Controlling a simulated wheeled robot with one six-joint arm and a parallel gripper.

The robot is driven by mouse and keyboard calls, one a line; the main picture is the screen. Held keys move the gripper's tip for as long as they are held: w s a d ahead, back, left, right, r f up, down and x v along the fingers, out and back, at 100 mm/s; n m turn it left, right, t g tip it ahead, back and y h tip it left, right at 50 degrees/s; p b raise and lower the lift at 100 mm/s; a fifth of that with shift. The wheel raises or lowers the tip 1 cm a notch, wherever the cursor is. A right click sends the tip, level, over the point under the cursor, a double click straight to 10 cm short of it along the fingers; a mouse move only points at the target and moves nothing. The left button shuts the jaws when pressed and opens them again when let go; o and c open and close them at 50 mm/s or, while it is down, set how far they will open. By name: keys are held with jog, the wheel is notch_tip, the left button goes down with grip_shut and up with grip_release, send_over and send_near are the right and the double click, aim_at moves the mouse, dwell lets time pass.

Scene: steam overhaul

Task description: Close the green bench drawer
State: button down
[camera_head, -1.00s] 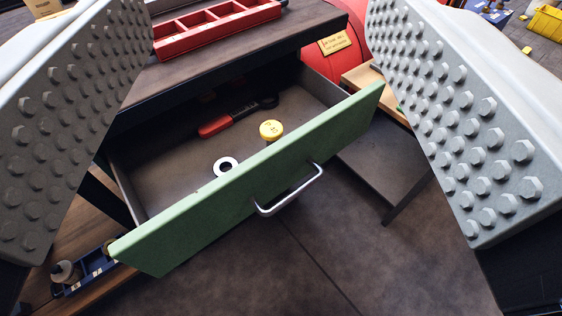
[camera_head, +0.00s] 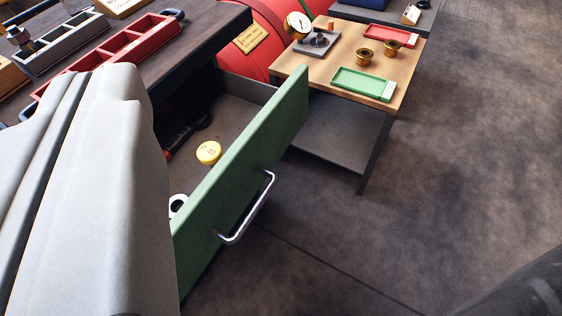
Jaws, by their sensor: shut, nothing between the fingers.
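The green bench drawer (camera_head: 245,150) stands pulled out from under the dark bench top, with its silver handle (camera_head: 247,210) on the front. Inside it lie a yellow round cap (camera_head: 209,152), a white ring (camera_head: 178,205) and a dark tool with a red part (camera_head: 188,134).
A red tray (camera_head: 128,45) and a grey tray (camera_head: 62,47) sit on the bench top (camera_head: 205,30). To the right stands a small wooden table (camera_head: 392,72) with a green tray (camera_head: 362,84), a gauge and brass parts. The floor (camera_head: 450,190) at right is clear.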

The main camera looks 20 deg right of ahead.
jog(key=w+d+f+m+g+y, duration=0.1)
jog(key=w+d+f+m+g, duration=0.4)
jog(key=w+d+f+m, duration=0.4)
jog(key=w+d+f+m+g+y, duration=0.2)
jog(key=w+d+f+m+g, duration=0.25)
jog(key=d+f+m, duration=0.55)
jog(key=m+y, duration=0.3)
jog(key=m, duration=0.5)
send_near(288, 130)
jog(key=shift+t, duration=0.25)
jog(key=x, duration=0.5)
jog(key=shift+s+f, duration=0.3)
jog(key=shift+f, duration=0.25)
jog(key=shift+w+a, duration=0.2)
jog(key=shift+w, duration=0.15)
jog(key=shift+w+a, duration=0.1)
